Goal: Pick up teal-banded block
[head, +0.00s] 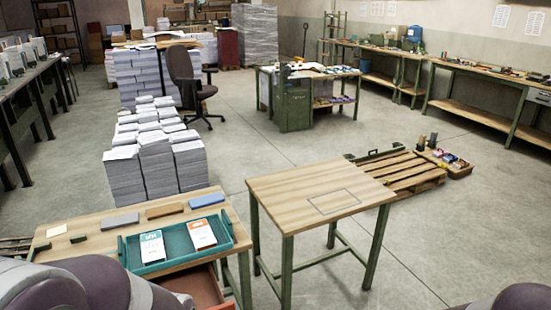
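The teal-banded block (153,247) is a white block with a teal band at its far end. It lies in the left part of a teal tray (229,247), with clear space around it. An orange-banded white block (201,235) lies to its right in the same tray, apart from it. The tray sits on a wooden table (218,195) at the lower left. Neither gripper is in view; only rounded grey-purple parts of my arms show at the bottom corners.
Grey, brown and blue flat blocks (206,200) line the table behind the tray. An open reddish drawer (196,286) shows below. A second wooden table (280,190) with a marked rectangle stands bare to the right. Paper stacks (125,175) stand behind.

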